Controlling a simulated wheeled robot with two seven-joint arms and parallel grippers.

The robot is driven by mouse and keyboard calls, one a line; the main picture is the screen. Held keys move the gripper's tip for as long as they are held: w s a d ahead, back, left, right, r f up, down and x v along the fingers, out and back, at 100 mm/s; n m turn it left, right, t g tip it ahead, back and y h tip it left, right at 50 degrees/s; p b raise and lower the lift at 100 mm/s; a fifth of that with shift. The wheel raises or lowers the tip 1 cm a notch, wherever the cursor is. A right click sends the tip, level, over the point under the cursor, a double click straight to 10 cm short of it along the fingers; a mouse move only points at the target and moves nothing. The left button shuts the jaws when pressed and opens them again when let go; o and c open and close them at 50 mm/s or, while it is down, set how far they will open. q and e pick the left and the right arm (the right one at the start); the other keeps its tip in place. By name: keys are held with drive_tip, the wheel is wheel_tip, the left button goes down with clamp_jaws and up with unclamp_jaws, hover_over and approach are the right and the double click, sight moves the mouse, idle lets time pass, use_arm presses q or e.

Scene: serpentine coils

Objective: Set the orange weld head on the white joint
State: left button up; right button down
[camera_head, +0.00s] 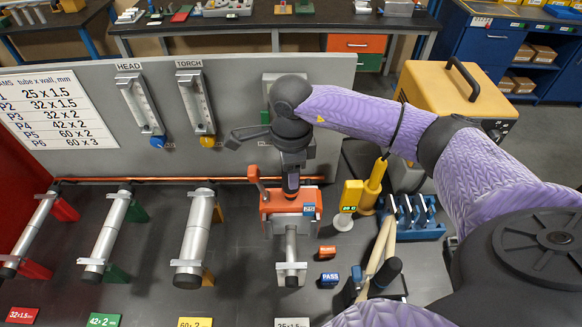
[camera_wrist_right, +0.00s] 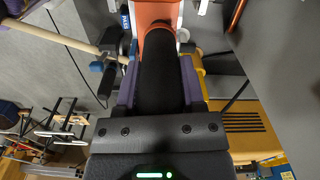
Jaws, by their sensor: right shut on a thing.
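The orange weld head (camera_head: 281,204), with a blue label and an orange lever at its left, is at the far part of the thin grey tube (camera_head: 291,245) of the white-signed station. My right gripper (camera_head: 291,186) points down and is shut on its black grip; in the right wrist view the black grip (camera_wrist_right: 160,75) lies between the purple fingers, with the orange body (camera_wrist_right: 158,14) beyond. The head hides the joint and the tube's far end. I cannot tell whether it rests on the tube or hovers just above. My left gripper is not in view.
A white sign (camera_head: 292,322) marks this station. Other tubes on stands lie to the left, the nearest being the thick one (camera_head: 195,235). A grey panel stands behind.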

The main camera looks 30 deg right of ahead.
sight(291, 198)
drive_tip(key=shift+f+b, duration=1.5)
drive_tip(key=shift+f, duration=0.25)
drive_tip(key=shift+f+b, duration=0.6)
drive_tip(key=shift+f+b, duration=0.5)
drive_tip(key=shift+b, duration=0.05)
drive_tip(key=shift+f, duration=0.1)
drive_tip(key=shift+f+b, duration=0.7)
drive_tip(key=shift+b, duration=0.05)
drive_tip(key=shift+f, duration=0.1)
drive_tip(key=shift+f+b, duration=0.7)
drive_tip(key=shift+c, duration=0.5)
unclamp_jaws()
drive_tip(key=shift+s, duration=0.1)
